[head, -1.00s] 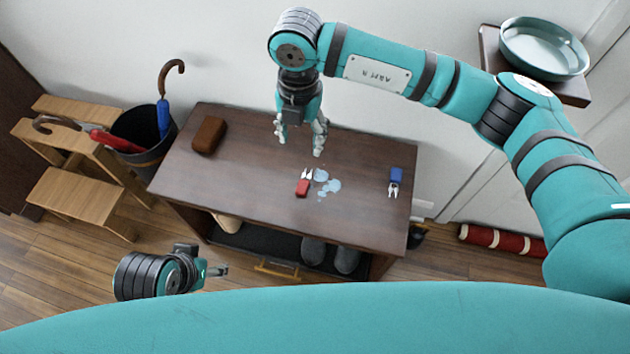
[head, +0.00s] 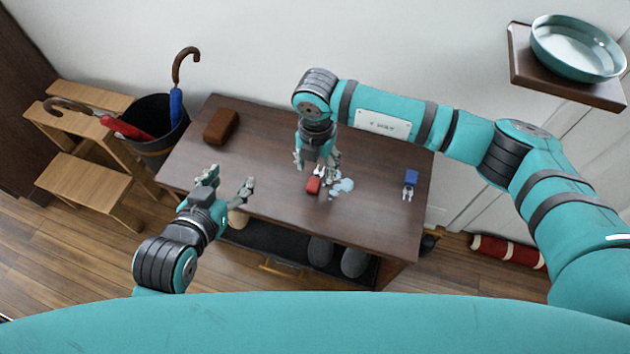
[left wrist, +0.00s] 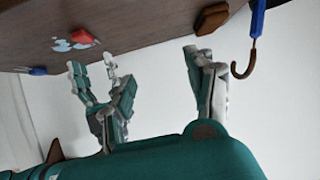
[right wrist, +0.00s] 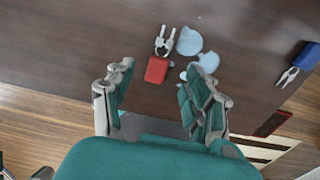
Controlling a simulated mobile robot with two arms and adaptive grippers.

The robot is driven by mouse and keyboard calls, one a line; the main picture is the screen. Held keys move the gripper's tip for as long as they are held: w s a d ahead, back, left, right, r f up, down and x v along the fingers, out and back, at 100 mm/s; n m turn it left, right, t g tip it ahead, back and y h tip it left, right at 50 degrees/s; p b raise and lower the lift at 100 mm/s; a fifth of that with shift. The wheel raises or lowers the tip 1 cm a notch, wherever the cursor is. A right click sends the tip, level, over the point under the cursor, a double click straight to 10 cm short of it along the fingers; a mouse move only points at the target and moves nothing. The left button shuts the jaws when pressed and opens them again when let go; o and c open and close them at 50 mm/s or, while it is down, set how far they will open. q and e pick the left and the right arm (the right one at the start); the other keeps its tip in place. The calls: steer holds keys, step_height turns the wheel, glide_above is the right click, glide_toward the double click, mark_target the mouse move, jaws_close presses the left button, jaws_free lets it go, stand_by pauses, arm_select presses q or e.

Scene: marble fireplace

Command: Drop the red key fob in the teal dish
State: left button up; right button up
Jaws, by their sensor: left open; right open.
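The red key fob (head: 313,185) lies on the dark wooden table with its silvery keys beside a pale blue spill. It also shows in the right wrist view (right wrist: 157,69) and the left wrist view (left wrist: 82,37). My right gripper (head: 317,170) is open and low over the table at the fob. In the right wrist view the fob shows beyond its spread fingers (right wrist: 158,85), with no visible contact. My left gripper (head: 226,182) is open and empty over the table's front left edge. The teal dish (head: 578,50) sits on a wall shelf at the far right; its visible inside looks empty.
A blue key fob (head: 411,178) lies right of the spill (head: 341,188). A brown case (head: 221,127) lies at the table's back left. An umbrella bin (head: 155,145) and a wooden step stool (head: 95,181) stand left. The dish's shelf (head: 535,68) is higher than the table (head: 270,115).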

mark_target(316, 177)
steer(key=f+b, duration=0.1)
steer(key=f, duration=0.3)
steer(key=shift+w, duration=0.2)
steer(key=shift+f, duration=0.2)
arm_select(q)
steer(key=w+d+r+t+h, duration=0.1)
steer(key=w+r+t, duration=0.2)
steer(key=r+t, duration=0.1)
steer(key=shift+d+r, duration=0.35)
steer(key=shift+r, duration=0.55)
arm_select(e)
jaws_close()
